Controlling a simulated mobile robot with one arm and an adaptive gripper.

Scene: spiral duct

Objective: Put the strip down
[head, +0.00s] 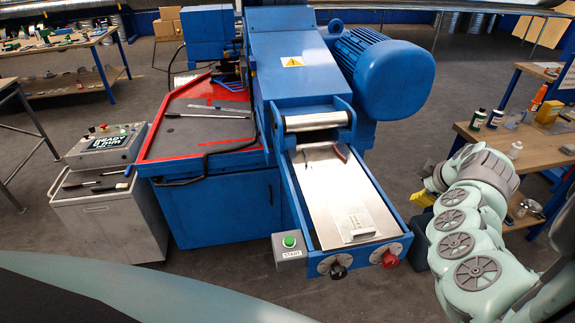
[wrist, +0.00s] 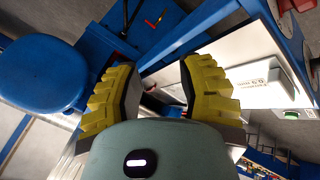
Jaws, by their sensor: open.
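The strip (head: 332,188) looks like a pale, flat metal sheet lying in the blue machine's front tray, its far end near the roller (head: 316,121). I cannot clearly tell its edges from the tray bed. A white label block (head: 357,226) lies near its front end; it also shows in the wrist view (wrist: 267,86), reading something like 0.5 mm. My gripper (head: 424,192) is to the right of the tray, apart from the strip. In the wrist view its yellow fingers (wrist: 163,88) are spread, with nothing held between them.
A blue motor (head: 385,72) juts out right of the machine. A green START button (head: 289,241) and two knobs (head: 338,271) are at the tray's front. A control box (head: 105,145) stands left. A wooden bench (head: 510,140) with bottles is at right, close to my arm.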

